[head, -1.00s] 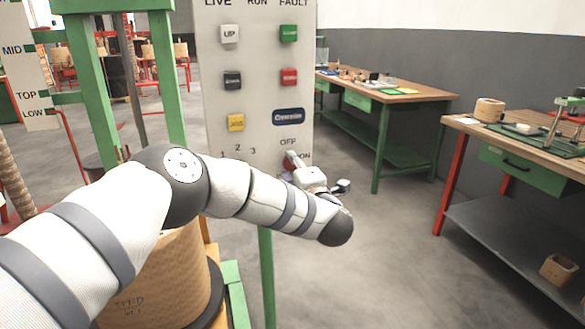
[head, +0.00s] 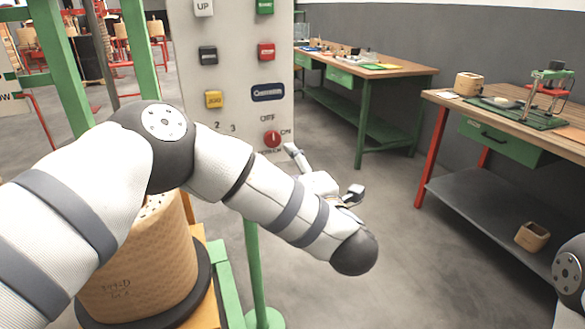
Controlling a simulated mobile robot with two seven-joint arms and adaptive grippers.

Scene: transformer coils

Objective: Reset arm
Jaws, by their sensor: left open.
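My left arm reaches across the picture from the left. My left gripper (head: 324,174) is open and empty, in front of the panel's lower right edge. Its fingers are spread and its wrist partly hides its body. The grey control panel (head: 235,65) stands upright behind it. The panel's red rotary knob (head: 272,139) shows just left of the fingers, beside the OFF and ON marks. The gripper looks apart from the knob. A dark rounded link of my right arm shows at the right edge; its gripper is out of view.
A wound coil (head: 140,265) stands under my left arm, by green frame posts. A workbench (head: 375,66) stands behind the panel. Another bench (head: 470,100) with a green drawer is at the right, a wooden block (head: 532,237) on its lower shelf. Floor between is clear.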

